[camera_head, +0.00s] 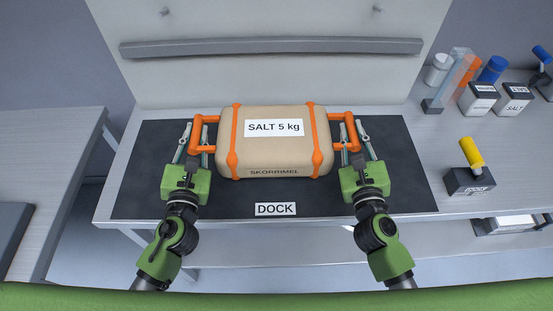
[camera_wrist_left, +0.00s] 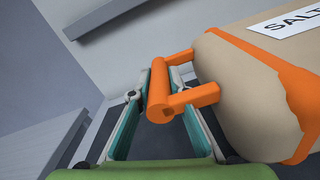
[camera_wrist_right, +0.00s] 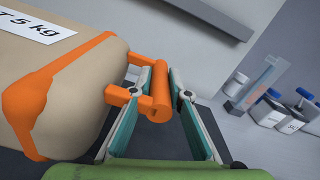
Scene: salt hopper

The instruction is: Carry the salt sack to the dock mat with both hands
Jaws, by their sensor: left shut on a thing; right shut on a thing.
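The tan salt sack (camera_head: 272,158), with orange straps and a "SALT 5 kg" label, is over the dark dock mat (camera_head: 270,195) in the head view. I cannot tell whether it touches the mat. My left gripper (camera_head: 192,148) is shut on the left orange handle (camera_head: 206,133), also seen in the left wrist view (camera_wrist_left: 160,95). My right gripper (camera_head: 351,145) is shut on the right orange handle (camera_head: 347,130), also seen in the right wrist view (camera_wrist_right: 160,95). The sack looks level. The mat's "DOCK" label (camera_head: 275,209) shows in front of it.
A grey bar (camera_head: 270,47) runs along the back panel behind the mat. To the right stand a small dark box with a yellow handle (camera_head: 471,152), white containers (camera_head: 480,97) and a clear tube (camera_head: 455,75). Another table (camera_head: 60,135) stands at left, across a gap.

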